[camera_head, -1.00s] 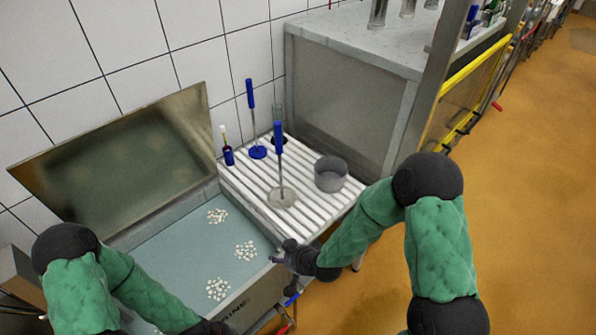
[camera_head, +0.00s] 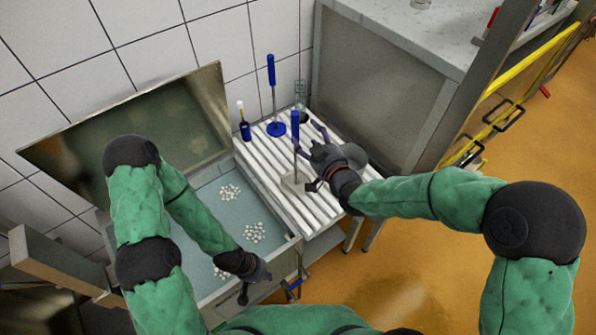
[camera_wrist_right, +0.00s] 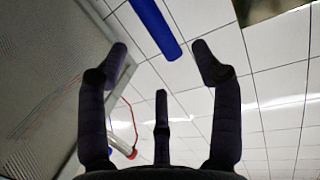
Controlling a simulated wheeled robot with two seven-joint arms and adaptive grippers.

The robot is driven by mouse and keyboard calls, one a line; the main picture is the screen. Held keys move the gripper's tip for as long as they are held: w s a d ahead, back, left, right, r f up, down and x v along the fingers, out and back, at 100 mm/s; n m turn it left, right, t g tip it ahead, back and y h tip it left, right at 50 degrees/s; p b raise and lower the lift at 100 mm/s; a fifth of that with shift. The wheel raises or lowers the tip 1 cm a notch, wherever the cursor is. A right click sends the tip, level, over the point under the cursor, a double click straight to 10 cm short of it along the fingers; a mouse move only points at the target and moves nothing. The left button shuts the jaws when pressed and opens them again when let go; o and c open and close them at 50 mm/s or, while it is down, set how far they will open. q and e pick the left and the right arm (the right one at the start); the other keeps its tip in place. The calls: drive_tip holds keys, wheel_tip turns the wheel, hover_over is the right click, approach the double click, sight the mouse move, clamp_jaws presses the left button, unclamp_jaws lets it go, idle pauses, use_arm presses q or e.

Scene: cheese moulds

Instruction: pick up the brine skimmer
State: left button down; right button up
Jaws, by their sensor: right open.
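The brine skimmer has a blue handle (camera_head: 295,126), a thin upright shaft and a flat grey disc (camera_head: 293,184). It stands on the white slatted board beside the vat. My right gripper (camera_head: 308,154) is open just right of its shaft, partly covering it. In the right wrist view the blue handle (camera_wrist_right: 157,25) slants down from the top between the spread fingers of my right gripper (camera_wrist_right: 160,70), with nothing clasped. My left gripper (camera_head: 256,284) hangs by the vat's near end; its fingers are too dark and small to read.
A second blue-handled tool with a blue disc (camera_head: 276,129) and a dark blue bottle (camera_head: 245,130) stand behind. A grey pot (camera_head: 352,153) is partly hidden by my right gripper. The open vat (camera_head: 207,205) holds white curds; its lid (camera_head: 130,130) leans up.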

sight(297, 120)
drive_tip(key=shift+x, duration=4.3)
drive_tip(key=shift+d, duration=0.15)
clamp_jaws()
drive_tip(key=shift+w+r, duration=0.1)
drive_tip(key=shift+r, duration=0.05)
